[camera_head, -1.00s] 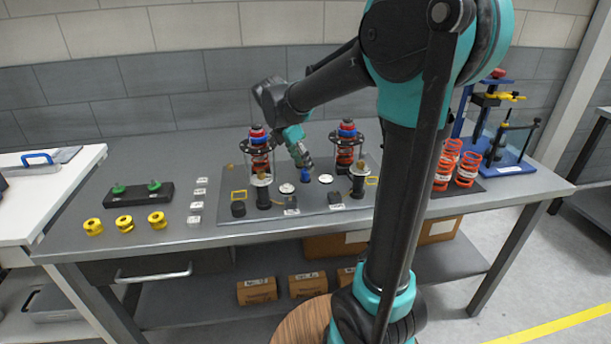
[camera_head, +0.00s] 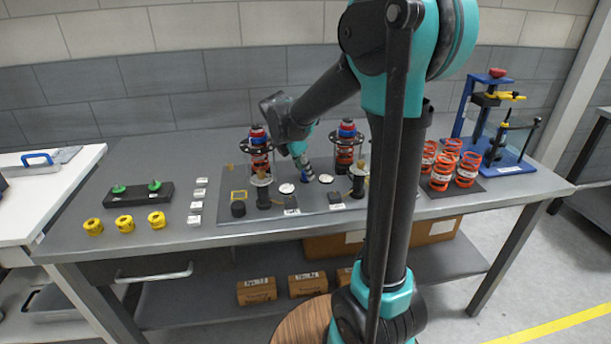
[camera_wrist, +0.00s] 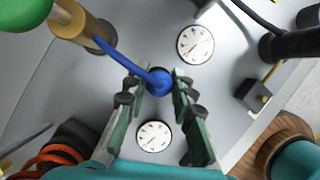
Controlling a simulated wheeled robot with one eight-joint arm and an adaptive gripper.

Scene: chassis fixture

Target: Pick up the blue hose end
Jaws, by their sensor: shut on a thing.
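In the wrist view the blue hose end (camera_wrist: 160,82) sits between the two green-padded fingers of my gripper (camera_wrist: 159,90), which is shut on it. The blue hose (camera_wrist: 118,58) curves from there to the upper left, toward a brass-coloured cylinder (camera_wrist: 85,27). In the head view my gripper (camera_head: 304,176) points down at the middle of the fixture plate (camera_head: 240,211), between the two spring assemblies. The hose end is mostly hidden by my gripper there.
White dial gauges (camera_wrist: 195,44) (camera_wrist: 154,136) lie close to my fingers. Strut assemblies with red springs (camera_head: 260,160) stand on both sides. Yellow spools (camera_head: 125,224) and a black block with green knobs (camera_head: 138,194) lie left. Orange springs (camera_head: 441,172) and a blue press (camera_head: 492,130) stand right.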

